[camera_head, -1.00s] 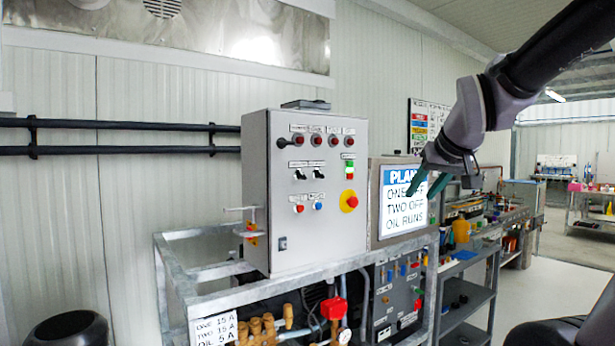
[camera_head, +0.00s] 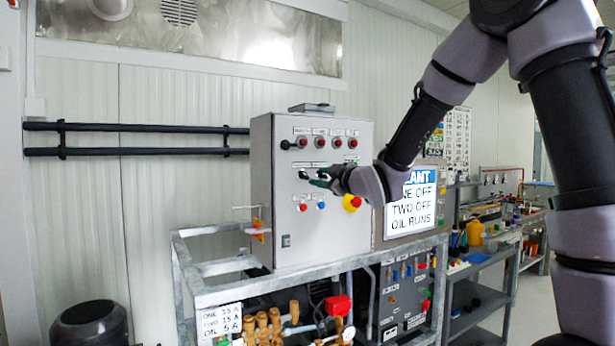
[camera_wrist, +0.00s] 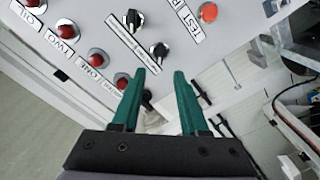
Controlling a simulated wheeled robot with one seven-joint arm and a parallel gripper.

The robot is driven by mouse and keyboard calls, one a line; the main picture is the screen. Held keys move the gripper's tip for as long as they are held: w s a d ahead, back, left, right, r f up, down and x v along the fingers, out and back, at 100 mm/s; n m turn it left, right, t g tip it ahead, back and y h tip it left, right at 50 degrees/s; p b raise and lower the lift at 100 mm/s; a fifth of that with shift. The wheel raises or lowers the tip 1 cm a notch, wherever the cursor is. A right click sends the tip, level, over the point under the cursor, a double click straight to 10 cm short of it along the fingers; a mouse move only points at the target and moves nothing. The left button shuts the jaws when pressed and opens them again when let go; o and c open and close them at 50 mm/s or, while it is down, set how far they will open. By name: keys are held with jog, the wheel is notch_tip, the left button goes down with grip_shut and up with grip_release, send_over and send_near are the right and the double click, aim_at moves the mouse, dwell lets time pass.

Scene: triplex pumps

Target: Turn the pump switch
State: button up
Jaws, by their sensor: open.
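The grey control box (camera_head: 345,235) stands on a metal frame. Its face carries two black rotary switches. The left switch (camera_head: 303,174) shows in the head view, beside my gripper (camera_head: 318,178), which covers the other. In the wrist view both show: one switch (camera_wrist: 158,51) just ahead of the gap between my green fingertips (camera_wrist: 160,73), the other (camera_wrist: 133,19) farther up and left. My gripper is open, with nothing seen between the tips. Whether the tips touch the panel, I cannot tell.
A row of red lamps (camera_head: 319,142) and a dark lever (camera_head: 289,145) sit above the switches. Red and blue buttons (camera_head: 321,205) lie below, and a red emergency stop (camera_head: 355,201) to the right. A sign (camera_head: 414,205) and a cluttered bench stand further right.

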aim_at(305, 174)
jog(key=x, duration=0.8)
jog(key=shift+c, duration=0.3)
grip_shut()
